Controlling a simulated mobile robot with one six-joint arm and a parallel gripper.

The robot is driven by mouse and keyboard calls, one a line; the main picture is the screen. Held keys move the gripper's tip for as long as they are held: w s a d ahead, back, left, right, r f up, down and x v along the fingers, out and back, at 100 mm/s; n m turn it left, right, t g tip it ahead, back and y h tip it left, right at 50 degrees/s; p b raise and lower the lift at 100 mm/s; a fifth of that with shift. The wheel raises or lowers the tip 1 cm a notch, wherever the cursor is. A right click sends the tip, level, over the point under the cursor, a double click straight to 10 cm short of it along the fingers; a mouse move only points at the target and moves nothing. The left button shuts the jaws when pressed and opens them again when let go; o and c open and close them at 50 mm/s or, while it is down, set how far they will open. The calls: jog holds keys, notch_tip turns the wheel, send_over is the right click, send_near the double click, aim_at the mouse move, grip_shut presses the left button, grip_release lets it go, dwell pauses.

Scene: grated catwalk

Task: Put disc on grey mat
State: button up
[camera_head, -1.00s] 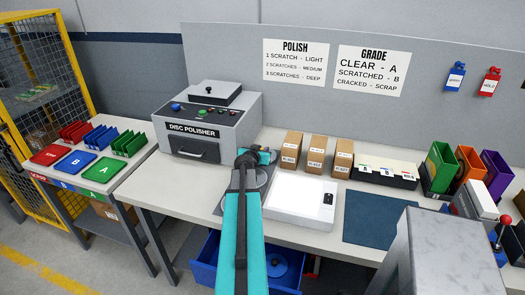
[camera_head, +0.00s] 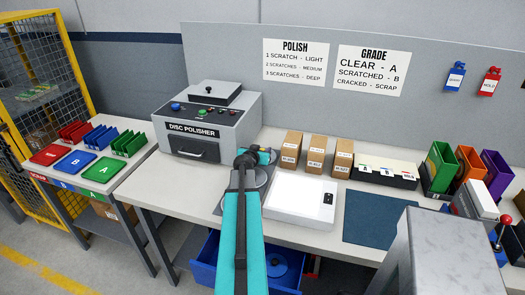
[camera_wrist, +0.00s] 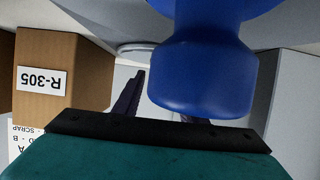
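My gripper (camera_wrist: 158,95) hangs over the bench, beyond my teal arm in the head view. In the wrist view its dark fingers look apart, with a gap beside the left one. A blue rounded object (camera_wrist: 203,75) fills the upper middle and hides most of the right finger; I cannot tell what it is. A small grey mat (camera_head: 223,204) lies left of the white light box, partly behind my arm. A round grey shape (camera_head: 264,176) shows beside my arm there; I cannot tell whether it is the disc. A pale ring edge (camera_wrist: 136,46) shows beyond my fingers.
The disc polisher (camera_head: 210,118) stands behind left. Cardboard boxes (camera_head: 316,153) stand close behind the light box (camera_head: 300,203); one box (camera_wrist: 60,75) is near my gripper. A dark blue mat (camera_head: 375,228) lies bare at right. A blue drawer (camera_head: 205,272) is open below.

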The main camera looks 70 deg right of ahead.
jog(key=shift+b+v, duration=1.2)
jog(key=shift+v, duration=3.05)
jog(key=shift+a+r+p, duration=0.15)
jog(key=shift+a+p, duration=0.05)
jog(key=shift+p, duration=0.25)
jog(key=shift+p+v, duration=1.2)
jog(key=shift+p, duration=0.6)
jog(key=shift+w, duration=0.1)
